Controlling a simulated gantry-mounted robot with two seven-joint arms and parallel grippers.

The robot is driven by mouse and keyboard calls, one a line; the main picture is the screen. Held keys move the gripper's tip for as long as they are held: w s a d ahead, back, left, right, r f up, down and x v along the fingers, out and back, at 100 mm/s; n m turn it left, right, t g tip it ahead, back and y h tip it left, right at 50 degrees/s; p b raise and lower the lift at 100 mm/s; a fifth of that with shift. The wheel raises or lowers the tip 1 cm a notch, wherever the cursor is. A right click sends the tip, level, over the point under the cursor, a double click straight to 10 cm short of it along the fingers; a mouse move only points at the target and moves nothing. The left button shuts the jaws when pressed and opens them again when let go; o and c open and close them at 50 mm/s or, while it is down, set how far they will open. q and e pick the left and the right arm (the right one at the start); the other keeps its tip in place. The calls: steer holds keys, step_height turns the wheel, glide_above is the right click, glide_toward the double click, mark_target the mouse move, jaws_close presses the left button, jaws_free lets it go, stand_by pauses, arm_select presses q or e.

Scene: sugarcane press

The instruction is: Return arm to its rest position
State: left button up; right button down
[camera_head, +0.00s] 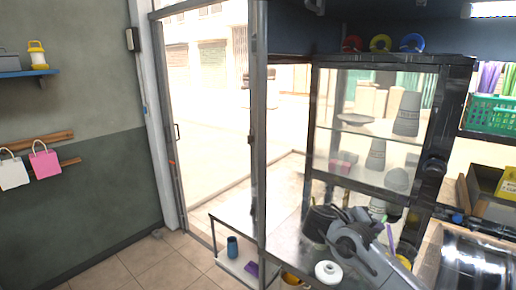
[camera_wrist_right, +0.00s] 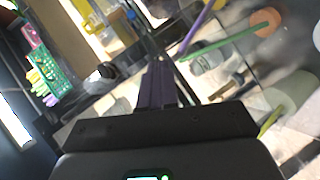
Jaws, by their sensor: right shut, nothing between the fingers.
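My right gripper (camera_head: 345,230) shows in the head view at the lower right, above the dark counter, at the end of my grey arm. In the right wrist view its dark fingers (camera_wrist_right: 160,85) are closed together with nothing between them. The fingers point toward blurred counter items, and no object touches them visibly. Part of the gripper blends into the dark things behind it. My left gripper is not in the head view.
A glass cabinet (camera_head: 318,130) with grey cups (camera_head: 407,115) stands behind the arm. A white round piece (camera_head: 328,272) lies on the counter. A green basket (camera_head: 490,115) is at the right. A shiny metal drum (camera_head: 475,268) is lower right. The floor at left is clear.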

steer(key=s+a+f+n+y, duration=0.25)
steer(key=a+f, duration=0.25)
steer(key=f, duration=0.4)
steer(key=s+a+f+n+y, duration=0.1)
steer(key=s+a+f+y, duration=0.2)
steer(key=f, duration=0.5)
steer(key=s+a+f+n+y, duration=0.1)
steer(key=s+a+f+y, duration=0.1)
steer(key=s+a+f, duration=0.3)
steer(key=s+a+f+n+y, duration=0.1)
steer(key=s+a+f+y, duration=0.15)
steer(key=s+f, duration=0.45)
steer(key=s+d+f+m+g+y, duration=0.1)
steer(key=s+f+m+y, duration=0.2)
steer(key=s, duration=1)
steer(key=s+d, duration=0.7)
steer(key=s, duration=0.5)
arm_select(q)
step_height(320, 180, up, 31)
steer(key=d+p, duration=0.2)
steer(key=p, duration=2.9)
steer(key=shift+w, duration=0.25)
arm_select(e)
step_height(320, 180, up, 30)
steer(key=shift+s+r+m, duration=0.2)
steer(key=shift+m, duration=0.25)
